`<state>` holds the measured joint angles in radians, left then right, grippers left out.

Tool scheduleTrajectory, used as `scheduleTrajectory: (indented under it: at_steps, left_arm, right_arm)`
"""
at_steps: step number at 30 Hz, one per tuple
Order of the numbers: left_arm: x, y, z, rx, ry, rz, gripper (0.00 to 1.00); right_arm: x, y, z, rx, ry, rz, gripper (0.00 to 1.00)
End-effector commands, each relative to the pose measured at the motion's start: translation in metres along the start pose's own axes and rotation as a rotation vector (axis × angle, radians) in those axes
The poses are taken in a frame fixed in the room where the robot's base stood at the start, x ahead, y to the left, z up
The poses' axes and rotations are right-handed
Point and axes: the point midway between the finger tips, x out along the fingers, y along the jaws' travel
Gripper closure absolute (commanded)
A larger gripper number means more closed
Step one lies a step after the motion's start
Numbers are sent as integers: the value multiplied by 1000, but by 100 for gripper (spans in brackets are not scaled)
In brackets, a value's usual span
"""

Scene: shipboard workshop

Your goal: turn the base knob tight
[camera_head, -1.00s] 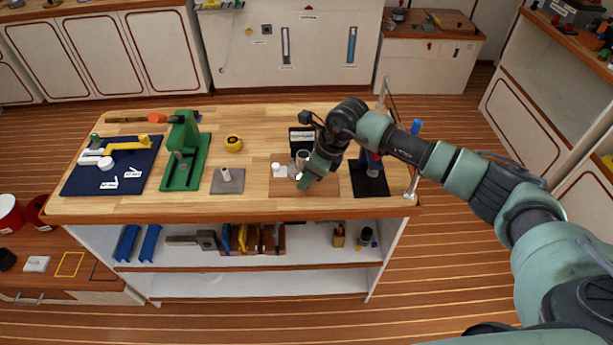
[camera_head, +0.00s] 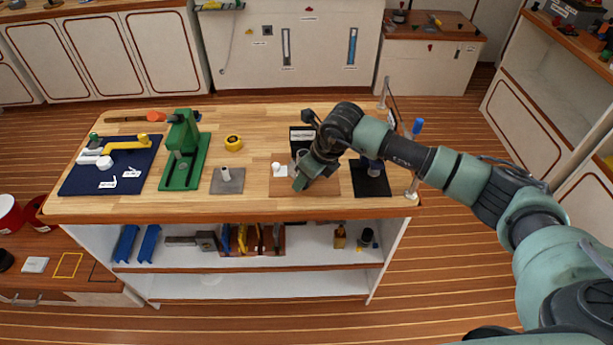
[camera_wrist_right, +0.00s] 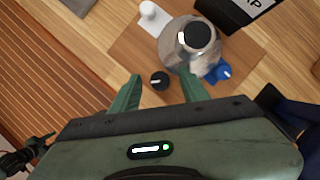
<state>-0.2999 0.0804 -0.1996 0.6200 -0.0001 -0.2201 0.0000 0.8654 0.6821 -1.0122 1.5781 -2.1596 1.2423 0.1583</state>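My right gripper (camera_wrist_right: 163,90) is open, its two green fingers apart on either side of a small black knob (camera_wrist_right: 159,80) with a white mark. The fingers do not visibly touch the knob. The knob sits low beside a round metal body (camera_wrist_right: 188,42) with a dark top, and a blue knob (camera_wrist_right: 219,72) is to its right. In the head view my right gripper (camera_head: 299,184) covers most of this device on the brown mat (camera_head: 328,187). A dark jointed shape at the lower left of the wrist view may be my left gripper (camera_wrist_right: 38,146); its fingers are unclear.
A white piece (camera_head: 280,170) stands left of the device, and a black label stand (camera_head: 301,139) is behind it. A black pad (camera_head: 371,186) with a device is to the right. A grey plate (camera_head: 227,181) and a green press (camera_head: 184,152) stand left.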

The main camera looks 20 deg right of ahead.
Motion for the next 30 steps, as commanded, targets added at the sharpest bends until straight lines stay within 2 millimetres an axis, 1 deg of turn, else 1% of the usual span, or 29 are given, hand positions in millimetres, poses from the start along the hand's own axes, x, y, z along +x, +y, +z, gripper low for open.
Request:
scheduleTrajectory:
  at_steps: [5,8,11,18,21,24,30]
  left_arm:
    - [0,0,0,0,0,0,64]
    - [3,0,0,0,0,0,64]
    - [7,0,0,0,0,0,64]
    - [16,0,1,0,1,0,64]
    - [18,0,1,0,1,0,64]
    - [19,0,1,0,1,0,64]
    - [18,0,1,0,1,0,64]
  right_arm:
    - [0,0,0,-1,0,0,55]
    - [-6,0,0,-1,-2,0,55]
    - [-20,-1,0,-3,-4,-2,55]
    - [-60,-1,0,-2,-3,-2,55]
    - [-71,-1,0,0,-2,-1,55]
    - [-77,0,0,-1,0,-1,55]
    - [-78,0,0,0,1,0,55]
